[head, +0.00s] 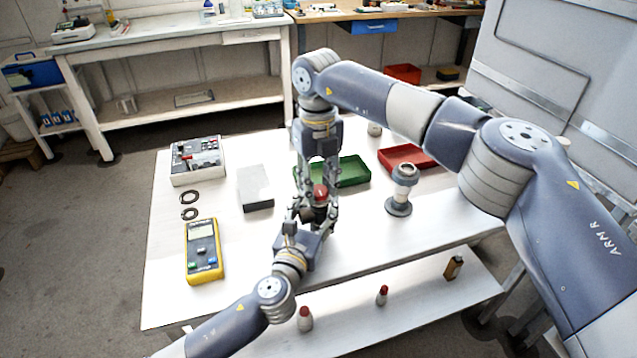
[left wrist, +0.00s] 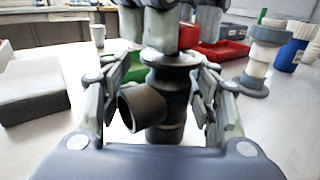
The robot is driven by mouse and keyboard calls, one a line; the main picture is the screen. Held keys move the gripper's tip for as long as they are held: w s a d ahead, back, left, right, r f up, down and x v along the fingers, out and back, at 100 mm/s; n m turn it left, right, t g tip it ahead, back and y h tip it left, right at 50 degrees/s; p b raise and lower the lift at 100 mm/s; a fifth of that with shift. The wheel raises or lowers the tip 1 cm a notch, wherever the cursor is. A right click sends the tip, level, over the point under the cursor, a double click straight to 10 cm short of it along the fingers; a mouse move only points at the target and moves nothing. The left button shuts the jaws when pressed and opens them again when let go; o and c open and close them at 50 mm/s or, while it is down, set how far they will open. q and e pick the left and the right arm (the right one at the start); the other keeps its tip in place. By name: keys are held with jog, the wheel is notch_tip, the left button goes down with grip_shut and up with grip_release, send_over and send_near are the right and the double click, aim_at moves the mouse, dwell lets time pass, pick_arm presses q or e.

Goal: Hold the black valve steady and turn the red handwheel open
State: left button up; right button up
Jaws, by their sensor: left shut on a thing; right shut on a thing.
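The black valve (head: 319,212) stands upright on the white table, with its red handwheel (head: 320,191) on top. In the left wrist view the valve body (left wrist: 168,85) is dark, with a round side port facing the camera and to the left. My left gripper (head: 316,213) comes from the front and is shut on the valve body, one finger on each side. My right gripper (head: 319,184) points down from above and is shut on the red handwheel. In the left wrist view the right gripper's fingers (left wrist: 150,32) hide most of the handwheel.
A flanged grey fitting (head: 402,188) stands to the right. A green tray (head: 357,172) and a red tray (head: 392,161) lie behind. A grey-white block (head: 254,187), black rings (head: 189,197), a yellow multimeter (head: 203,252) and an instrument box (head: 196,160) are left. The front right tabletop is clear.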

pick_arm(q)
jog(key=shift+w+a+f, duration=0.1)
jog(key=shift+a+f, duration=0.05)
jog(key=shift+a, duration=0.05)
pick_arm(e)
jog(key=n, duration=0.4)
jog(key=shift+n, duration=0.3)
jog(key=n, duration=0.4)
jog(key=shift+d+n, duration=0.1)
jog(key=shift+n, duration=0.2)
jog(key=n, duration=0.9)
jog(key=shift+d, duration=0.1)
jog(key=n, duration=1.3)
jog(key=shift+d, duration=0.1)
jog(key=shift+n, duration=2.5)
